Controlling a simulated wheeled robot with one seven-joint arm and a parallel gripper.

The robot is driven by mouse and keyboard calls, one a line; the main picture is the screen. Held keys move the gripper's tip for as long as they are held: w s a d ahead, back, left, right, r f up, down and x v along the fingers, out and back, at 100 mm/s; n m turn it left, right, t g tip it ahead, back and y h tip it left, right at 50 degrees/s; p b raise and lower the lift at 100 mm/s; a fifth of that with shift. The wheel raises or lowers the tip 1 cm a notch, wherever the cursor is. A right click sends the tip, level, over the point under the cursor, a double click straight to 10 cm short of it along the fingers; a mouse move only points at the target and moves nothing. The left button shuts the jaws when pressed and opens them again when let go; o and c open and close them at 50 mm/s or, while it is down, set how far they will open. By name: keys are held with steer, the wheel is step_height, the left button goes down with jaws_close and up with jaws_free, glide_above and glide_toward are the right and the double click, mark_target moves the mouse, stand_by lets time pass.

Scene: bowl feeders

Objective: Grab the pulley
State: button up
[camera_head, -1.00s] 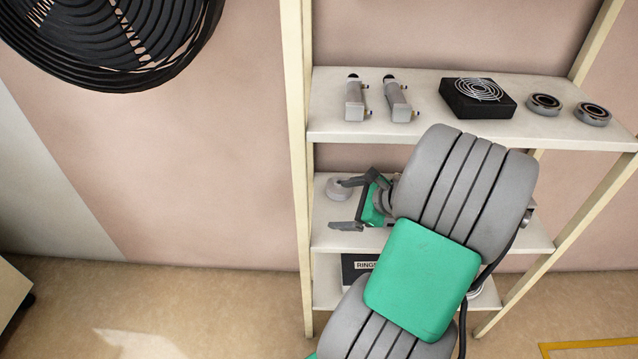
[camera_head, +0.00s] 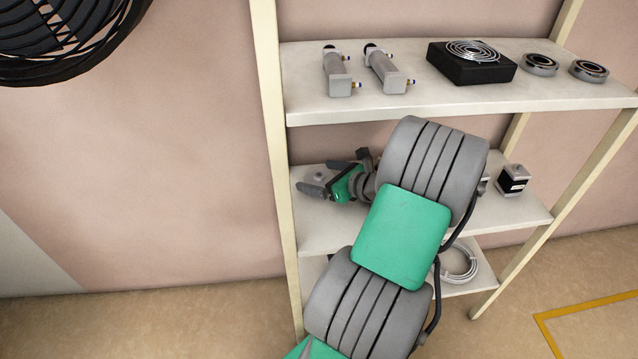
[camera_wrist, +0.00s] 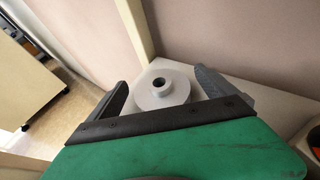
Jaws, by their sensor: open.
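The pulley (camera_wrist: 163,91) is a light grey round part with a raised hub and a dark centre hole. It sits on the middle shelf near its left end. In the wrist view it appears between the two dark fingers of my gripper (camera_wrist: 161,80), with small gaps on both sides. My gripper is open, and I cannot see either finger touching it. In the head view my gripper (camera_head: 322,178) reaches over the left part of the middle shelf, and the pulley is mostly hidden among the fingers there.
The white top shelf (camera_head: 440,100) is above my gripper and holds two cylinders (camera_head: 362,70), a black fan (camera_head: 470,62) and two bearings (camera_head: 565,68). A motor (camera_head: 512,180) stands at the middle shelf's right. A shelf post (camera_head: 272,150) is close on the left. A coiled cable (camera_head: 458,265) lies below.

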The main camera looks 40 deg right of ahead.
steer(key=c, duration=1.6)
steer(key=shift+o, duration=0.2)
